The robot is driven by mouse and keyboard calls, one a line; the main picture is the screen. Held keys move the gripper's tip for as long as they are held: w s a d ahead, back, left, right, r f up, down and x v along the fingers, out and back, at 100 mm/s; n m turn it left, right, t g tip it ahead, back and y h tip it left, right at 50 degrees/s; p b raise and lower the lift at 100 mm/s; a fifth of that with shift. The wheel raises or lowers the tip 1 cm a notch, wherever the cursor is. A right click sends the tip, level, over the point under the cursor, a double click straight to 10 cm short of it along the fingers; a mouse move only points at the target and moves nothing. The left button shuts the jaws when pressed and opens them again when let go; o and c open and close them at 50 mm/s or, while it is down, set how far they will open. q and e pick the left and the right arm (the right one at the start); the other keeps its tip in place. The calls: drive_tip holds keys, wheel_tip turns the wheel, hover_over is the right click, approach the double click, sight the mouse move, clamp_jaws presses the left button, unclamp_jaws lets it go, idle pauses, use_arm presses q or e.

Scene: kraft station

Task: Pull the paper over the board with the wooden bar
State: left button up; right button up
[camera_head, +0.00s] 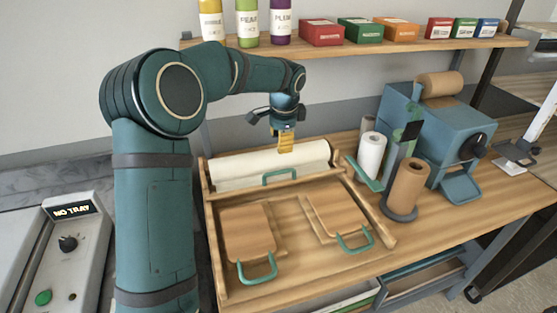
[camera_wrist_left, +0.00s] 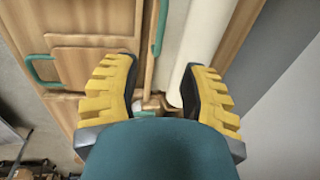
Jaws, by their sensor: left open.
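A roll of white paper (camera_head: 255,166) lies along the back of a wooden tray. A wooden bar with a green handle (camera_head: 280,177) lies along its front side. Two wooden boards (camera_head: 248,232) (camera_head: 338,210) with green handles lie flat in the tray. My left gripper (camera_head: 286,146) points down above the right part of the roll, open and empty. In the left wrist view its yellow fingers (camera_wrist_left: 158,98) are spread, with the paper roll (camera_wrist_left: 205,40) and the bar's green handle (camera_wrist_left: 160,28) beyond them. My right gripper is not in view.
Right of the tray stand a white roll (camera_head: 371,155), a brown roll (camera_head: 408,187) on a holder and a blue machine (camera_head: 440,130). A shelf (camera_head: 400,46) with bottles and boxes runs above. A panel reading "NO TRAY" (camera_head: 72,210) stands at left.

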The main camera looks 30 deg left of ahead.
sight(278, 172)
use_arm(q)
drive_tip(key=f, duration=0.4)
drive_tip(key=w+a+f+b, duration=0.1)
drive_tip(key=f, duration=0.4)
drive_tip(key=a+f, duration=0.1)
drive_tip(key=f, duration=0.3)
drive_tip(key=shift+w+f, duration=0.2)
drive_tip(key=shift+w, duration=0.2)
clamp_jaws()
